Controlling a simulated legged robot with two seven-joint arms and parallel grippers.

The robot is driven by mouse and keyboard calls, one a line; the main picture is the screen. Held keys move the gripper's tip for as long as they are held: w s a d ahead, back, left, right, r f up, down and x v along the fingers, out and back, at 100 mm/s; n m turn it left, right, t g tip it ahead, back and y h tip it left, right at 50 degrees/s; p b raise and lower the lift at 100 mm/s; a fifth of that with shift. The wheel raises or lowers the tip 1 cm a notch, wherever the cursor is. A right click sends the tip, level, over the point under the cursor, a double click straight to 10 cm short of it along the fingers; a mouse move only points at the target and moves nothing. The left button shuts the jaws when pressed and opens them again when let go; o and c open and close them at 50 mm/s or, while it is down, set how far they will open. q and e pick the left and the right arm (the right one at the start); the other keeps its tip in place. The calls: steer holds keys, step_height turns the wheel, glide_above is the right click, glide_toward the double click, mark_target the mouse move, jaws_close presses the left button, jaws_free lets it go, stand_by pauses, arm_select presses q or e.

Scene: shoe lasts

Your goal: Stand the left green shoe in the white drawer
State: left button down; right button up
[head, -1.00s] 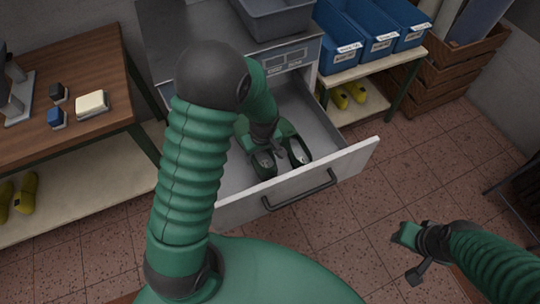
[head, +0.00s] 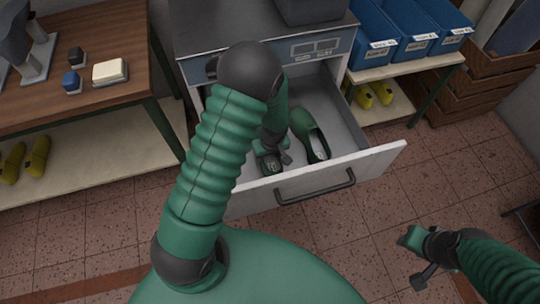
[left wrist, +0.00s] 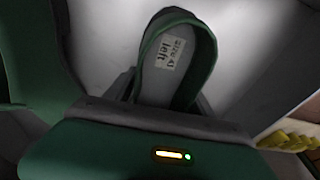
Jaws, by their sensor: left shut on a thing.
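The left green shoe (left wrist: 200,68) shows in the left wrist view with a label reading "left" inside it. In the head view its dark opening (head: 269,164) shows low inside the drawer, near the front panel. My left gripper (head: 279,155) is shut on it; the arm hides part of the shoe. I cannot tell whether its sole touches the drawer floor. The other green shoe (head: 308,132) stands in the drawer to its right, apart from it. The white drawer (head: 322,181) is pulled open. My right gripper (head: 413,260) is open and empty above the floor, right of the drawer.
A wooden table (head: 80,50) with small blocks stands left, with yellow shoes (head: 36,156) on its lower shelf. Blue bins (head: 388,35) stand on a shelf to the right, with yellow shoes (head: 373,94) below. Wooden crates (head: 485,75) stand beyond. The tiled floor in front is clear.

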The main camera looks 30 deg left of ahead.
arm_select(q)
steer(key=shift+c, duration=1.8)
jaws_free()
steer(key=shift+a+f, duration=0.25)
steer(key=shift+a, duration=0.4)
steer(key=shift+d+r, duration=0.25)
steer(key=shift+d, duration=0.45)
steer(key=shift+d+r, duration=0.15)
steer(key=shift+r, duration=0.1)
steer(key=r+p, duration=0.1)
steer(key=r, duration=0.2)
steer(key=r+p, duration=0.1)
steer(key=r, duration=0.1)
steer(key=r+p, duration=0.1)
steer(key=r, duration=0.2)
steer(key=shift+s+r, duration=0.3)
steer(key=shift+s, duration=0.05)
steer(key=r, duration=0.1)
steer(key=d+r, duration=0.1)
steer(key=r, duration=0.1)
steer(key=shift+s+d, duration=0.2)
steer(key=shift+d, duration=0.05)
arm_select(e)
steer(key=r, duration=0.3)
steer(key=shift+a+r, duration=0.2)
arm_select(q)
steer(key=shift+a+f, duration=0.1)
arm_select(e)
steer(key=shift+a, duration=0.1)
